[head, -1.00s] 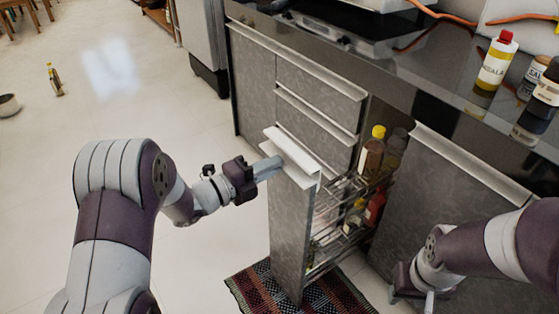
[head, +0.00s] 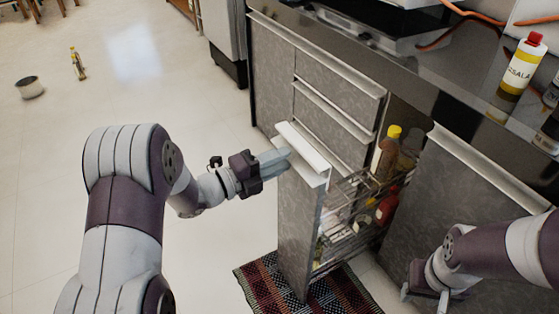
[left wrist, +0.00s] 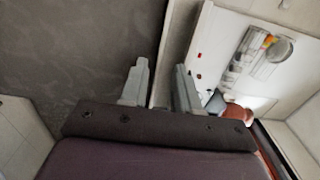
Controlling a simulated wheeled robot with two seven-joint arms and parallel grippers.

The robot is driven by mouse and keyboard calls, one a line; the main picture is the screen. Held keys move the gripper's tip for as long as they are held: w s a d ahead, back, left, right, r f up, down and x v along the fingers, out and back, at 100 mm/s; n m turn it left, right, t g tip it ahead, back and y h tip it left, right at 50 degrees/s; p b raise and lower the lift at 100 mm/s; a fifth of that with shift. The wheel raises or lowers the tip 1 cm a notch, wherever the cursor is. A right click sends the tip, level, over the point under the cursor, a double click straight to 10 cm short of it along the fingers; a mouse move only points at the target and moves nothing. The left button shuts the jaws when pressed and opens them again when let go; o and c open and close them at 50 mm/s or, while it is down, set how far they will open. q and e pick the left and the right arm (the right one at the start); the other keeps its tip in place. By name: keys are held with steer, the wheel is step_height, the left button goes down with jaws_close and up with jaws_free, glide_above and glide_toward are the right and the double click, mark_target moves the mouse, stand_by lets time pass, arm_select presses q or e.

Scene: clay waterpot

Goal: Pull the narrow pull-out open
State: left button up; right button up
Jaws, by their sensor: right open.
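The narrow pull-out (head: 303,230) is a tall grey-fronted unit standing well out from the cabinet, with wire racks (head: 350,215) behind its front. Its pale handle (head: 303,150) runs along the top edge. My left gripper (head: 280,161) is at this handle, its fingertips against or just beside it. In the left wrist view its two fingers (left wrist: 160,85) stand apart with a pale edge between them; whether they press on it is unclear. My right gripper (head: 428,290) is open and empty, low in front of the grey cabinet door on the right.
Bottles, including a yellow-capped one (head: 386,155) and a red one (head: 387,208), stand in the racks. A patterned rug (head: 265,290) lies under the pull-out. Closed drawers (head: 325,110) are behind it. The floor (head: 130,90) to the left is largely clear.

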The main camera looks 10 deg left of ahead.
arm_select(q)
steer(key=shift+s, duration=0.15)
steer(key=p+v, duration=0.3)
steer(key=v, duration=0.9)
steer(key=shift+s+a, duration=0.25)
steer(key=shift+a, duration=0.05)
